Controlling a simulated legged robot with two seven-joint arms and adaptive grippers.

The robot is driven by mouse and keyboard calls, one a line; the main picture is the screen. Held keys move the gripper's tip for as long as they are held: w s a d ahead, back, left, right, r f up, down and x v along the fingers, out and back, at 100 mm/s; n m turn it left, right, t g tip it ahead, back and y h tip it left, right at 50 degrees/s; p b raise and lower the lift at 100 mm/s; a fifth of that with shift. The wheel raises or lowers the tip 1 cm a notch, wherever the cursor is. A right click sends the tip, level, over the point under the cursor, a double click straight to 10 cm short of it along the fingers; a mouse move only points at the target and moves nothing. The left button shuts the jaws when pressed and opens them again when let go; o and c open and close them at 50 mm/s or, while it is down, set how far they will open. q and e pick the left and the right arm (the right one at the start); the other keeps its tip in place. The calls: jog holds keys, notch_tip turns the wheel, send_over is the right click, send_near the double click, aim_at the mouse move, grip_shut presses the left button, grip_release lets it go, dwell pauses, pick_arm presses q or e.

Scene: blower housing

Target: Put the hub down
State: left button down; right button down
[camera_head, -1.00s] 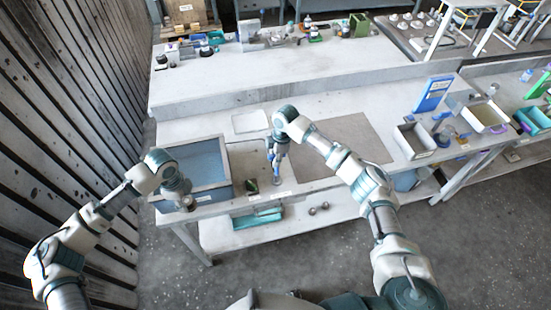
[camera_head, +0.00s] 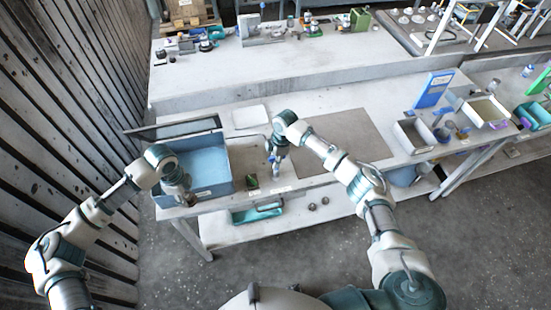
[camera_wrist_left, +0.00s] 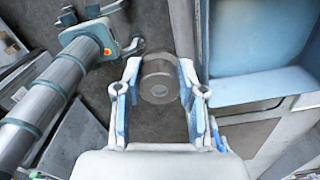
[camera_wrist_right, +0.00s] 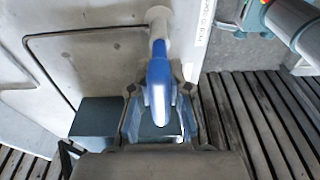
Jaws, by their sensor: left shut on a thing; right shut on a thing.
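The hub (camera_wrist_left: 158,82) is a short grey cylinder with a round hole, between the fingers of my left gripper (camera_wrist_left: 160,100) in the left wrist view. My left gripper is shut on it. In the head view my left gripper (camera_head: 180,192) is at the front left of the blue box (camera_head: 212,190). My right gripper (camera_wrist_right: 160,105) is shut on a blue-handled tool (camera_wrist_right: 158,72) with a pale round end. In the head view my right gripper (camera_head: 277,160) is over the bench, left of the brown mat.
The blue box stands open, its dark lid (camera_head: 172,128) tilted up behind it. A brown mat (camera_head: 335,140) and a white plate (camera_head: 250,117) lie on the bench. A small dark green item (camera_head: 252,183) is near the front edge. Bins (camera_head: 415,135) stand at the right.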

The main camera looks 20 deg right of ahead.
jog(key=shift+f, duration=0.7)
jog(key=shift+w, duration=0.1)
pick_arm(q)
jog(key=w+n, duration=0.9)
jog(key=w, duration=0.1)
jog(key=n, duration=0.9)
send_over(195, 182)
notch_tip(195, 182, down, 3)
notch_tip(195, 182, down, 10)
jog(key=shift+w+r, duration=0.1)
jog(key=shift+r, duration=0.05)
